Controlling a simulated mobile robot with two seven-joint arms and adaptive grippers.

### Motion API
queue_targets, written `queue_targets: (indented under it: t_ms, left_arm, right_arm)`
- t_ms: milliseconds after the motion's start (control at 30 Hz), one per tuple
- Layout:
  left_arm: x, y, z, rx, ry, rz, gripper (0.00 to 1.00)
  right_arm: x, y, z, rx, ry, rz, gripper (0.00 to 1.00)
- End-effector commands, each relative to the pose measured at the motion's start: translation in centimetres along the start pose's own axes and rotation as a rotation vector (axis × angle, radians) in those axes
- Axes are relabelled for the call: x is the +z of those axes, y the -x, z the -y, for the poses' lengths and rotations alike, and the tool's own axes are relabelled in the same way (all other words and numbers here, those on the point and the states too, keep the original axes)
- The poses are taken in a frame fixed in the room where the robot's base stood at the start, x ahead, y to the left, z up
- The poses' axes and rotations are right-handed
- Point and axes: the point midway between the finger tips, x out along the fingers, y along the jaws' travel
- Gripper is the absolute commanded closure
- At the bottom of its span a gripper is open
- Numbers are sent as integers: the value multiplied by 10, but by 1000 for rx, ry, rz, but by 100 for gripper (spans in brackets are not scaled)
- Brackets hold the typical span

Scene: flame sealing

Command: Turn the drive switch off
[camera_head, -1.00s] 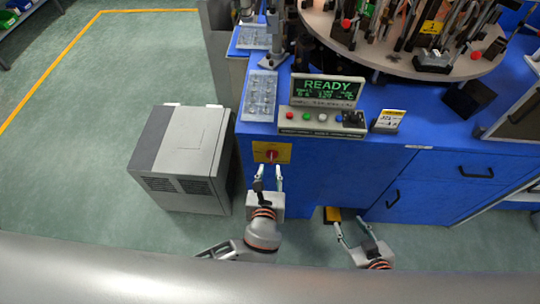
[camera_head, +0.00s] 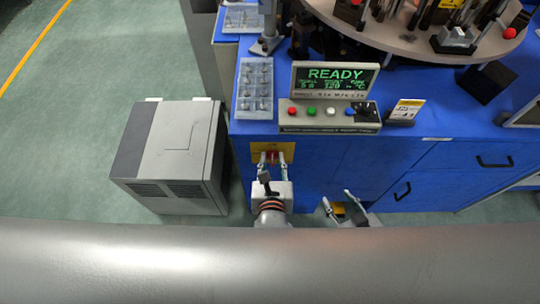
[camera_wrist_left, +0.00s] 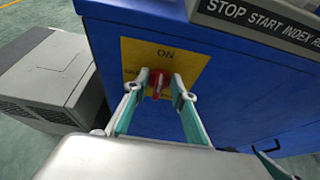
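The drive switch is a red knob (camera_head: 272,157) on a yellow plate (camera_head: 257,147) on the blue cabinet's front. In the left wrist view the red knob (camera_wrist_left: 157,84) stands roughly upright, below the word ON on the yellow plate (camera_wrist_left: 190,58). My left gripper (camera_head: 272,160) has one finger on each side of the knob. In the left wrist view the left gripper's fingers (camera_wrist_left: 160,80) are apart, and gaps seem to show beside the knob; contact is unclear. My right gripper (camera_head: 336,201) is low in front of the cabinet, fingers apart and empty.
A control panel with a READY screen (camera_head: 333,79) and several buttons sits on the blue cabinet (camera_head: 380,165) above the switch. A grey box unit (camera_head: 170,155) stands on the floor to the left. A round turntable (camera_head: 400,35) carries several fixtures at the back.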

Motion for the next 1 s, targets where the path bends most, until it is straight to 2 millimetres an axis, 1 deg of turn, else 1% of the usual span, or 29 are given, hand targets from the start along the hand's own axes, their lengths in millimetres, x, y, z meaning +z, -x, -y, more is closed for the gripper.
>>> queue_targets:
  t_ms: [267,300,367,767,1000]
  left_arm:
    - [0,0,0,0,0,0,75]
    - [0,0,0,0,0,0,85]
    - [0,0,0,0,0,0,100]
    - [0,0,-1,-9,23,0,100]
    - [0,1,-5,-55,134,-2,100]
  right_arm:
    - [0,1,0,1,1,0,60]
    - [0,1,-1,1,1,-1,60]
    - [-2,2,-1,1,1,-3,60]
    - [-6,3,-2,2,1,-7,60]
    - [-11,6,-3,3,2,-6,60]
